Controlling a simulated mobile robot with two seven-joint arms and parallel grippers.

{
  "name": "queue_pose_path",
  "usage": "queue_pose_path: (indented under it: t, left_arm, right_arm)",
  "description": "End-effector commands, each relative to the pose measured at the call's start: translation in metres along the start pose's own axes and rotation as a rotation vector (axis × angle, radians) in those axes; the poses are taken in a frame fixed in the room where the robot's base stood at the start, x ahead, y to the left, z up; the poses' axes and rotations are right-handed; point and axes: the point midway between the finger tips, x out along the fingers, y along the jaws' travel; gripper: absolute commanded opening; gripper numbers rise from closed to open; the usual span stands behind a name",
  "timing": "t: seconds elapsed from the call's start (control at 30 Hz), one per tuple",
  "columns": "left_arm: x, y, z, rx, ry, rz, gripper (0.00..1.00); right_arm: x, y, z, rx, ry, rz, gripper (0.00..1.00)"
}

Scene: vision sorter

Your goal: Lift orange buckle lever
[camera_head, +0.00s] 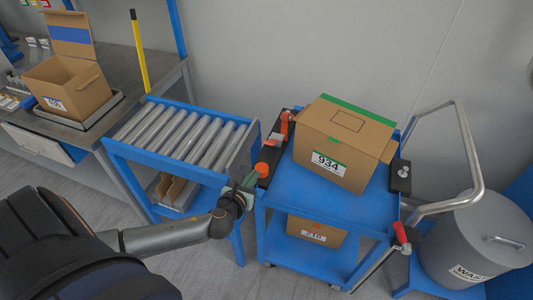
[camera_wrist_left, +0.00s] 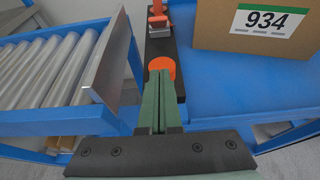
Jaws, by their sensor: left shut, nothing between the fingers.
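A black latch bar (camera_head: 272,160) runs along the left edge of the blue cart top (camera_head: 300,190). A flat orange piece (camera_head: 262,168) sits at its near end, and an upright orange lever (camera_head: 284,124) with a metal part stands at its far end. In the left wrist view the orange piece (camera_wrist_left: 162,66) lies just past the fingertips, and the lever (camera_wrist_left: 158,14) is at the top edge, partly cut off. My left gripper (camera_head: 250,180) is shut and empty, its green fingers (camera_wrist_left: 160,82) over the bar's near end; contact cannot be told. My right gripper is not in view.
A cardboard box (camera_head: 345,140) labelled 934 stands on the cart, right of the bar. A roller conveyor (camera_head: 180,135) with a metal end plate (camera_wrist_left: 103,65) is close on the left. A grey waste bin (camera_head: 475,240) stands at the right.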

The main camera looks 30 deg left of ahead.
Motion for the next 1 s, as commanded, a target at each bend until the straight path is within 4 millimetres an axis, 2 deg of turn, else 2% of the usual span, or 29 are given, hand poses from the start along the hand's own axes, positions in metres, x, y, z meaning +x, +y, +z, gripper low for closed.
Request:
queue_pose_path:
  t: [0.2,0.43,0.5,0.6,0.77,1.0]
  left_arm:
    - [0.046,0.0,-0.001,-0.004,-0.002,0.003,0.0]
    - [0.088,0.0,-0.001,-0.007,0.0,0.002,0.0]
    - [0.087,0.0,0.019,-0.007,-0.002,0.0,0.0]
    - [0.09,0.0,0.029,-0.006,0.0,0.0,0.0]
    - [0.092,0.0,0.038,-0.006,0.002,0.001,0.0]
    - [0.093,0.0,0.038,-0.006,0.003,0.001,0.0]
  right_arm:
    - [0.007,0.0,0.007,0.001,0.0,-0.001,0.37]
    - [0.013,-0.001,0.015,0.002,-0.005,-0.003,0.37]
    - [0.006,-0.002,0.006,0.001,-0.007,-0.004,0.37]
    - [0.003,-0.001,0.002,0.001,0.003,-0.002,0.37]
    - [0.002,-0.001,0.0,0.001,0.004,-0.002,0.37]
    - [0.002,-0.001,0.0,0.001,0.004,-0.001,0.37]
